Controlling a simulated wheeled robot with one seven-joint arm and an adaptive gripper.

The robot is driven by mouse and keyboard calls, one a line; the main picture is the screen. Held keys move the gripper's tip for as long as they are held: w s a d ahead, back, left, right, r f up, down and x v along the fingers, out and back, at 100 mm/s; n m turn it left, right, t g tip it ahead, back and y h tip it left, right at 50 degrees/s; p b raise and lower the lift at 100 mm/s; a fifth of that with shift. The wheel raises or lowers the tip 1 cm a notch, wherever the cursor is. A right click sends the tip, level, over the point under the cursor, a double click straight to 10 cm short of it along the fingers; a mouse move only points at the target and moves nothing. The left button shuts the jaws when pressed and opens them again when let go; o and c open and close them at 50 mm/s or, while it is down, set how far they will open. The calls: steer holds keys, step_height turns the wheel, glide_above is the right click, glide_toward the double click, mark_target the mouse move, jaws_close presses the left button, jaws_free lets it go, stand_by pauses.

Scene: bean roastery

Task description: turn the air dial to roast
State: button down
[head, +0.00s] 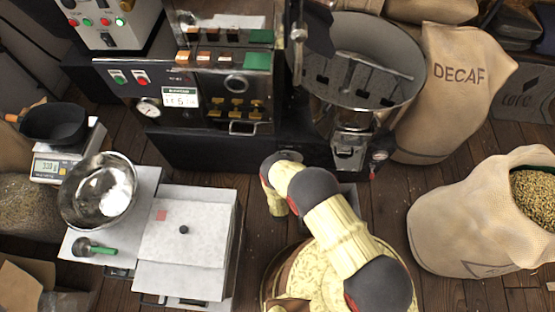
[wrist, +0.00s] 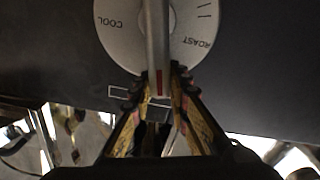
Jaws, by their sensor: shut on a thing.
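The air dial (wrist: 122,42) is a round silver disc at the top of the wrist view, partly cut off by the frame's edge. It is marked COOL on the left and ROAST on the right. Its bar handle (wrist: 157,35) runs straight up and down in the picture, and a red line marks its lower end, between the two words. My gripper (wrist: 158,88) is shut on this lower end, one finger on each side. In the head view my arm shows, but I cannot make out the gripper or the dial.
The dial's dark panel (wrist: 65,70) carries small white outlined boxes below the dial. In the head view, the roaster's control panel (head: 232,62) and round cooling tray (head: 395,92) stand behind my arm. A white cabinet (head: 185,262) is at left, and an open bean sack (head: 455,225) at right.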

steer(key=shift+a+f+n, duration=0.25)
steer(key=shift+a+n, duration=0.2)
steer(key=shift+n, duration=0.3)
steer(key=shift+a+f+n, duration=0.2)
steer(key=shift+a+n, duration=0.2)
steer(key=shift+n, duration=0.35)
steer(key=c, duration=1.7)
jaws_free()
steer(key=s, duration=0.8)
steer(key=s+a, duration=0.1)
steer(key=s, duration=0.3)
steer(key=shift+w, duration=0.1)
